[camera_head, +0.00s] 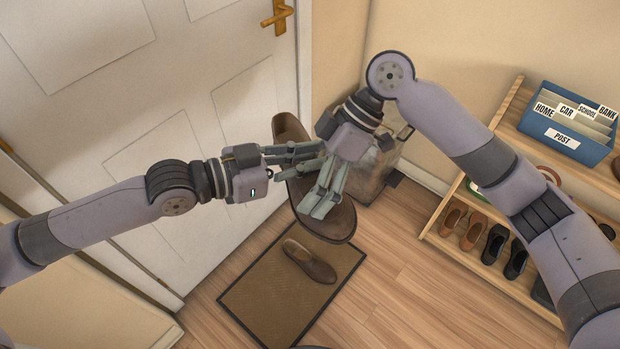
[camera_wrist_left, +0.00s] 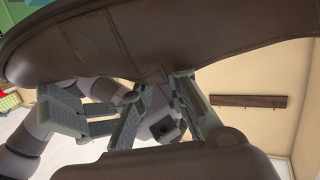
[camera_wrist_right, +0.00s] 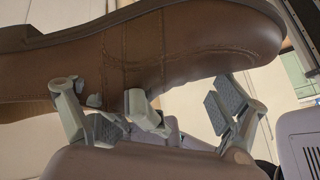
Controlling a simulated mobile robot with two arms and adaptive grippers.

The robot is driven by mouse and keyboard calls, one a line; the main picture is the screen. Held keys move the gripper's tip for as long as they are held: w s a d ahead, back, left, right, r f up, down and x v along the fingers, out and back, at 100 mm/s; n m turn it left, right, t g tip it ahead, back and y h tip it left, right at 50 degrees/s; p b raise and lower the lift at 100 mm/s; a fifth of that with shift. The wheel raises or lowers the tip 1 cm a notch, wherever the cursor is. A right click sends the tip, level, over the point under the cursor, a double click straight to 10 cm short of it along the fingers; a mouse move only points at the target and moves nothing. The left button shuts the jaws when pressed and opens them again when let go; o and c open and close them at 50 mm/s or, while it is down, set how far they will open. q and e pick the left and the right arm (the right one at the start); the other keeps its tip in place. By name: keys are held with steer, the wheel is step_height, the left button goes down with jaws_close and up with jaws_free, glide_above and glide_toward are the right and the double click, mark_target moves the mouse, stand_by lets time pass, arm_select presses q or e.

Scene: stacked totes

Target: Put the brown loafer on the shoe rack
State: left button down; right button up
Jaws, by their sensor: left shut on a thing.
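One brown loafer (camera_head: 335,226) is held up in the air, tilted, between my two hands. My left gripper (camera_head: 307,158) is shut on it. My right gripper (camera_head: 326,200) is at the same loafer from above, its fingers spread and overlapping the shoe; contact is unclear. The loafer fills the top of the left wrist view (camera_wrist_left: 140,45) and the right wrist view (camera_wrist_right: 180,45). A second brown loafer (camera_head: 309,262) lies on the doormat (camera_head: 250,300). The wooden shoe rack (camera_head: 472,262) stands at the right against the wall, partly hidden by my right arm.
The rack's lower shelf holds tan shoes (camera_head: 453,217) and black shoes (camera_head: 493,248). A blue file box (camera_head: 567,130) is on top. A greyish bin (camera_head: 376,172) stands behind my right gripper. The white door (camera_head: 150,100) is at left. Wood floor (camera_head: 410,295) between mat and rack is clear.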

arm_select(q)
steer(key=shift+w+a+r, duration=0.1)
steer(key=shift+w, duration=0.05)
arm_select(e)
steer(key=o, duration=0.3)
steer(key=shift+s, duration=0.15)
steer(key=shift+o, duration=0.2)
steer(key=shift+w+d+r, duration=0.1)
steer(key=shift+w+r, duration=0.1)
steer(key=shift+w, duration=0.05)
steer(key=v, duration=1.1)
steer(key=shift+w+d+r, duration=0.15)
steer(key=shift+d+r, duration=0.05)
steer(key=shift+d, duration=0.05)
